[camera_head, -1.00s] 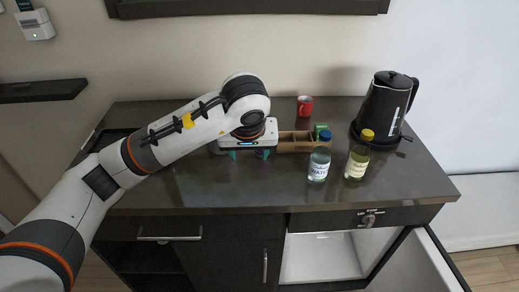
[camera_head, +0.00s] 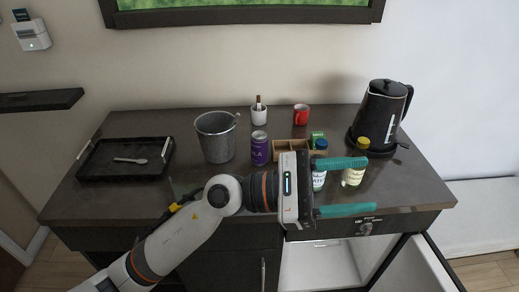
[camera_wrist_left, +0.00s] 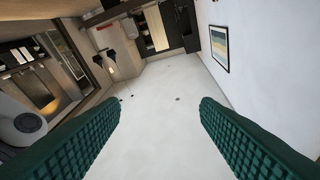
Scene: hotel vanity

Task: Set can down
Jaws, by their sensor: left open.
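A purple can (camera_head: 260,148) stands upright on the dark vanity counter (camera_head: 120,200), between the grey ice bucket and the wooden divided box. My left gripper (camera_head: 342,187) is open and empty, its teal fingers pointing right in front of the bottles and apart from the can. In the left wrist view the open fingers (camera_wrist_left: 160,125) have nothing between them, with floor and wall beyond. My right gripper is not in view.
An ice bucket (camera_head: 215,136), black tray (camera_head: 124,160) with a spoon, white cup (camera_head: 259,115), red mug (camera_head: 301,114), wooden box (camera_head: 290,150) and kettle (camera_head: 381,112) stand on the counter. A water bottle (camera_head: 319,180) and yellow-capped bottle (camera_head: 354,174) are near my fingers. An open fridge is below.

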